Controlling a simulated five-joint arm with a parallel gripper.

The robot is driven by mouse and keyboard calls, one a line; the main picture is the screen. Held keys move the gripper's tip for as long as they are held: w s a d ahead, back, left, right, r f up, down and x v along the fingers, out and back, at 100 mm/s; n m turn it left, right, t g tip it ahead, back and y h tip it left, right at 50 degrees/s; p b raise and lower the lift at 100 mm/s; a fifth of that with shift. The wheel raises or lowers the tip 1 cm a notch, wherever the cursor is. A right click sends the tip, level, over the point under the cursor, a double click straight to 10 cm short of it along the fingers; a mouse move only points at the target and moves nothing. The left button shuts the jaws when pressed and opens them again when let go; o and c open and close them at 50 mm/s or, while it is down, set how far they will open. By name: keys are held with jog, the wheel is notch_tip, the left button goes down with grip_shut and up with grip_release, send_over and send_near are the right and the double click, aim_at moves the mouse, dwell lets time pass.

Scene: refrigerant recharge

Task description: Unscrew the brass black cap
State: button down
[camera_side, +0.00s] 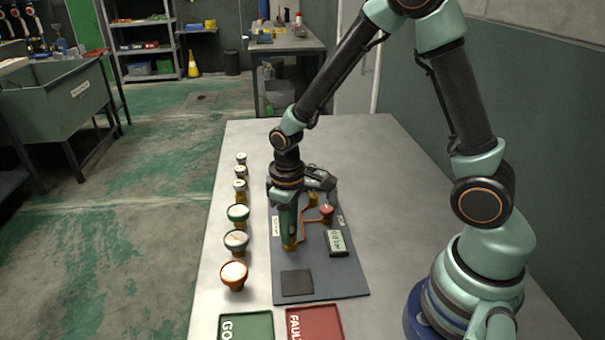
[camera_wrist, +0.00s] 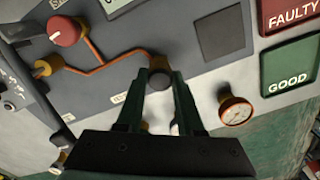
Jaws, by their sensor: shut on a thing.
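My gripper (camera_side: 288,242) points down over the panel (camera_side: 325,285) and is shut on the black cap. In the wrist view my gripper's fingers (camera_wrist: 159,84) stand on both sides of the dark round cap (camera_wrist: 160,79). The cap sits at the end of the orange pipe (camera_wrist: 118,63), at a brass fitting (camera_side: 289,249) that shows just under my fingertips in the side view. The fingers hide most of the fitting, so I cannot tell how far the cap is turned.
A red knob (camera_side: 326,210) and a small display (camera_side: 338,243) are on the panel to the right. A dark square pad (camera_side: 297,282) lies in front. Several gauges, including an orange one (camera_side: 233,275), line the left. Green GOOD (camera_side: 262,326) and red FAULTY (camera_side: 326,322) trays are at the front.

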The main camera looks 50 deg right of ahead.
jog(key=shift+n, duration=1.7)
jog(key=n, duration=0.3)
jog(key=shift+n, duration=0.3)
jog(key=shift+n, duration=1.7)
